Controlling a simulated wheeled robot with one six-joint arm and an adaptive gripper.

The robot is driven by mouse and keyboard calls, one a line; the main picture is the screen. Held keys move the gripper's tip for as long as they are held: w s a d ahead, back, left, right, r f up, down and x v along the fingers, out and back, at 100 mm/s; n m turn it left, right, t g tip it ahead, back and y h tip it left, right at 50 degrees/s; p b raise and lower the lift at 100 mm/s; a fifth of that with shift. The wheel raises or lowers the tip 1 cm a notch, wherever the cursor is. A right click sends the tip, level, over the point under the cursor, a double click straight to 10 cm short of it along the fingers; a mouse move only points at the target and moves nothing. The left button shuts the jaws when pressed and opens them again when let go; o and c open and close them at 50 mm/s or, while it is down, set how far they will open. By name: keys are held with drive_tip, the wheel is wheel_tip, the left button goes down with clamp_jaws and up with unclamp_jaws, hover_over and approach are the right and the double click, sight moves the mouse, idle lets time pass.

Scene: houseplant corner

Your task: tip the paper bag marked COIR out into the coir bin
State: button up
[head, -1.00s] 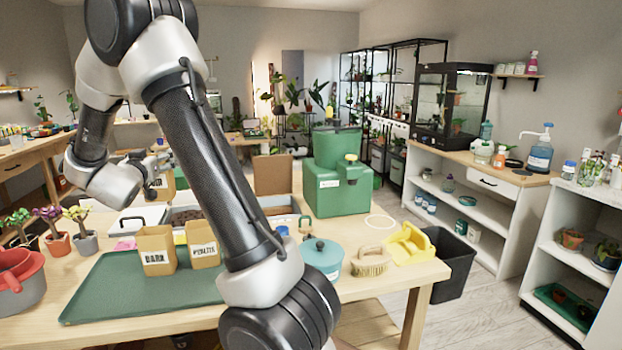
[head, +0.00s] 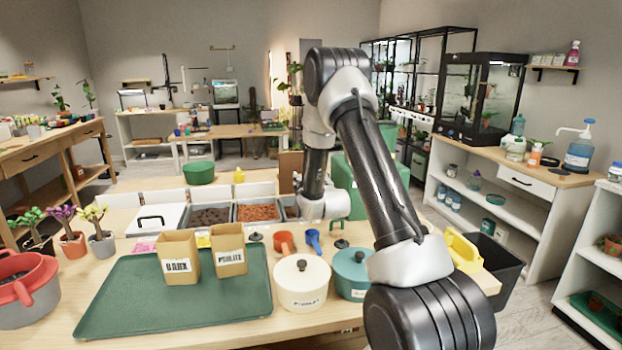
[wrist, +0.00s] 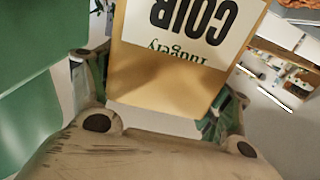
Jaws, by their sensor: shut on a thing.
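My gripper (wrist: 160,105) is shut on the paper bag marked COIR (wrist: 185,65), seen in the wrist view. The bag's printed label appears upside down there, and its far end is cut off by the frame. In the head view my arm hides the gripper and the bag. Open bins stand in a row at the table's back: one with dark filling (head: 211,216), one with reddish-brown filling (head: 258,213), and a grey one (head: 291,209) partly hidden by my wrist. No bin label is readable, so I cannot tell which is the coir bin.
Two more paper bags, BARK (head: 179,258) and PERLITE (head: 229,250), stand on the green tray (head: 120,310). A cream pot (head: 302,283) and a teal pot (head: 351,272) stand right of it. A large green container (head: 395,175) stands behind my arm.

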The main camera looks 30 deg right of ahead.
drive_tip(key=g, duration=0.3)
drive_tip(key=f+g+y, duration=0.1)
drive_tip(key=g, duration=0.2)
drive_tip(key=f+g+y, duration=0.1)
drive_tip(key=g, duration=0.2)
drive_tip(key=shift+w+a+f, duration=0.15)
drive_tip(key=shift+w+a, duration=0.05)
drive_tip(key=shift+w+d+f+g, duration=0.1)
drive_tip(key=shift+w+f+g, duration=0.05)
drive_tip(key=shift+f+g, duration=0.55)
drive_tip(key=shift+w+f+g, duration=0.15)
drive_tip(key=shift+f+g, duration=0.4)
drive_tip(key=shift+g, duration=0.25)
drive_tip(key=f+g, duration=0.1)
drive_tip(key=g, duration=0.1)
drive_tip(key=w+f+g+y, duration=0.1)
drive_tip(key=f+g, duration=0.1)
drive_tip(key=shift+d, duration=0.15)
drive_tip(key=shift+f+g+y, duration=0.3)
drive_tip(key=shift+f+g, duration=0.25)
drive_tip(key=shift+g, duration=0.35)
drive_tip(key=shift+r, duration=0.15)
